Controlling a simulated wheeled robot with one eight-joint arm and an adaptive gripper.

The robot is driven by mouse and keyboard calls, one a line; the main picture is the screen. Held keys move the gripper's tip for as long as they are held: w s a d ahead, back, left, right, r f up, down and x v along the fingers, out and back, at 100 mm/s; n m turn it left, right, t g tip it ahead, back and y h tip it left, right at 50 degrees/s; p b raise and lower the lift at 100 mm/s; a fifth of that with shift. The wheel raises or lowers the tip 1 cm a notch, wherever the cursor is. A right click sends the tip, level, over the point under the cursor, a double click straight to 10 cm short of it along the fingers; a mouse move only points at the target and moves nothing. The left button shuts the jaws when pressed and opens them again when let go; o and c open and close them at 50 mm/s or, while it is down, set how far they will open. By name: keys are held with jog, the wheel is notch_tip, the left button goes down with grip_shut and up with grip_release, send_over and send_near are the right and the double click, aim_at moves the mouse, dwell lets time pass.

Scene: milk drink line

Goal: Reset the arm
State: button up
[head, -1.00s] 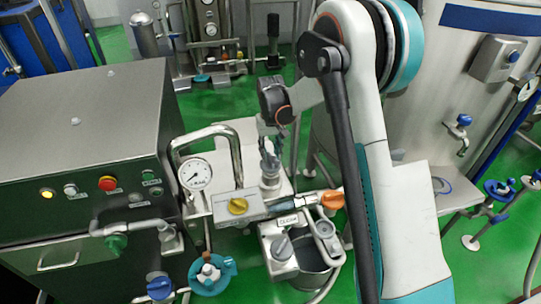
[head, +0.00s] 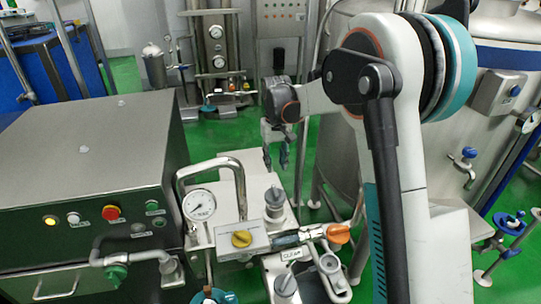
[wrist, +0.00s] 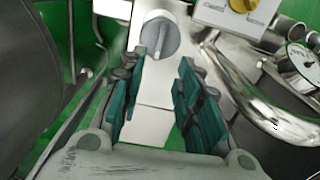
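My arm reaches up and over from the right side of the head view. My gripper (head: 275,155) hangs pointing down above the back part of the steel bench (head: 245,160). Its two teal fingers are apart and nothing shows between them; they also show spread in the wrist view (wrist: 163,70). A grey knob (wrist: 159,36) is seen just beyond the fingertips in the wrist view. In the head view a grey knob (head: 274,203) stands on the bench, below and apart from the gripper.
A steel control cabinet (head: 80,150) with buttons stands at left. A pressure gauge (head: 199,205), a curved pipe (wrist: 265,105), a yellow knob (head: 241,239) and an orange handle (head: 338,233) crowd the front. A large tank (head: 490,130) stands right. Green floor shows behind.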

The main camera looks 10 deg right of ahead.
jog(key=s+r+t, duration=0.3)
jog(key=s+r, duration=0.9)
jog(key=s, duration=0.4)
jog(key=s+f+t, duration=0.2)
jog(key=s+t, duration=0.2)
jog(key=s, duration=1.4)
